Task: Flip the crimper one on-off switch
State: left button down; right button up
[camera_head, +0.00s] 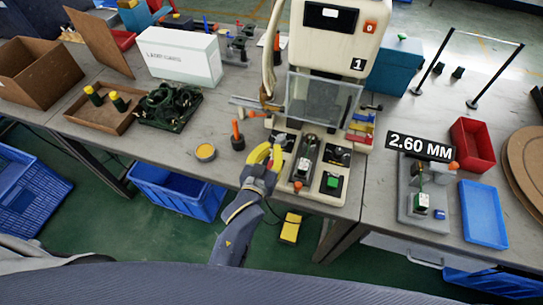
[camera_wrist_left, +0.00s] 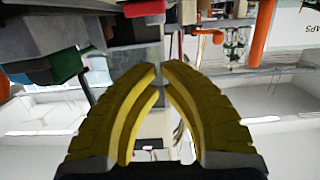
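Crimper one (camera_head: 325,40) is the tall cream machine marked "1" at the back centre of the bench. A red-orange switch marked 0 (camera_head: 371,27) sits at the upper right of its front. My left gripper (camera_head: 268,148), with yellow fingers, is in front of the crimper's base, lower than the switch and to its left. In the left wrist view its fingertips (camera_wrist_left: 161,68) come together nearly touching, with nothing held between them. The switch cannot be made out in the left wrist view. My right gripper is in neither view.
The crimper's base carries a green button (camera_head: 333,182) and a clear guard (camera_head: 318,98). An orange-tipped tool (camera_head: 237,135) and a small yellow-topped tin (camera_head: 205,152) stand left of my gripper. A "2.60 MM" gauge (camera_head: 420,147) and a blue tray (camera_head: 483,212) are at the right.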

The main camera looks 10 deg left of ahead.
pick_arm(q)
jog(key=s+a+r, duration=0.1)
jog(key=s+r, duration=0.2)
jog(key=s, duration=0.5)
jog(key=shift+a+r, duration=0.25)
jog(key=shift+r, duration=0.05)
jog(key=shift+s, duration=0.1)
